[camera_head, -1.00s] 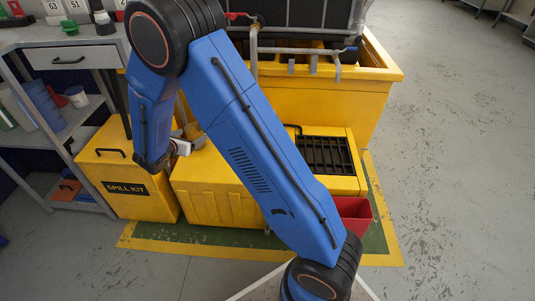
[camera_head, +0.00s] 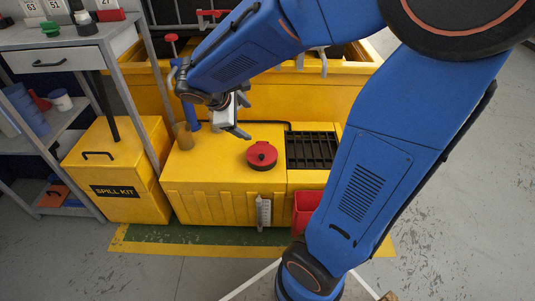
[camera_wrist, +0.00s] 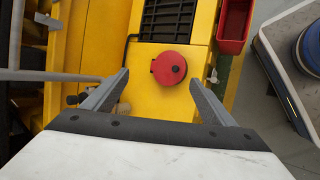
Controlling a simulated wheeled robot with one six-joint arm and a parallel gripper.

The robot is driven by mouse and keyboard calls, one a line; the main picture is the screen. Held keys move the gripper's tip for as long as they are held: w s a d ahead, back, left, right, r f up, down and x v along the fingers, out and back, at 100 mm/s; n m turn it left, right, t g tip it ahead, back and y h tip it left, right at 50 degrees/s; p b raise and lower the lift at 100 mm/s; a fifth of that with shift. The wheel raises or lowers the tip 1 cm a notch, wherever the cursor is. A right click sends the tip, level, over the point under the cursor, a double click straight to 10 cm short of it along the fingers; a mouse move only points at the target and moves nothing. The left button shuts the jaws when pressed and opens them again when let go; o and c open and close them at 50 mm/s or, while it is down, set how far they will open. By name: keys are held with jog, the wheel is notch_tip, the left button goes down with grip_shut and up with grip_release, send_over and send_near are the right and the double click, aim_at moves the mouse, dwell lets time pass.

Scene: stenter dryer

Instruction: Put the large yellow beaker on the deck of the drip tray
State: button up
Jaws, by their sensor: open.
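My gripper (camera_head: 243,115) is open and empty above the yellow box at the middle of the head view. In the wrist view its two fingers (camera_wrist: 160,78) stand wide apart, pointing toward the box. A small tan-yellow cylinder (camera_head: 184,137) stands on the left of the box's top, left of my gripper. It may be the large yellow beaker; I cannot tell for sure. The low yellow box, seemingly the drip tray, has a flat deck (camera_head: 215,155) with a black grating (camera_head: 311,147) on its right part. A tan shape (camera_wrist: 123,107) shows near the left finger.
A red round lidded thing (camera_head: 261,155) sits on the deck left of the grating. The spill kit (camera_head: 115,170) and a grey shelf bench (camera_head: 75,45) stand left. Bare deck lies around the red lid.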

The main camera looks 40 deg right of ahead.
jog(key=s+a+r+m+y, duration=0.1)
jog(key=s+a+m+y, duration=0.1)
jog(key=s, duration=0.4)
jog(key=s+a+r+m+t+y, duration=0.1)
jog(key=s+m+y, duration=0.1)
jog(key=s+m, duration=0.2)
jog(key=s+a+r+m+t+y, duration=0.1)
jog(key=s+a+r+m+y, duration=0.1)
jog(key=s, duration=0.8)
jog(key=shift+s+a+m+y, duration=0.25)
jog(key=shift+m+y, duration=0.25)
jog(key=shift+m, duration=0.6)
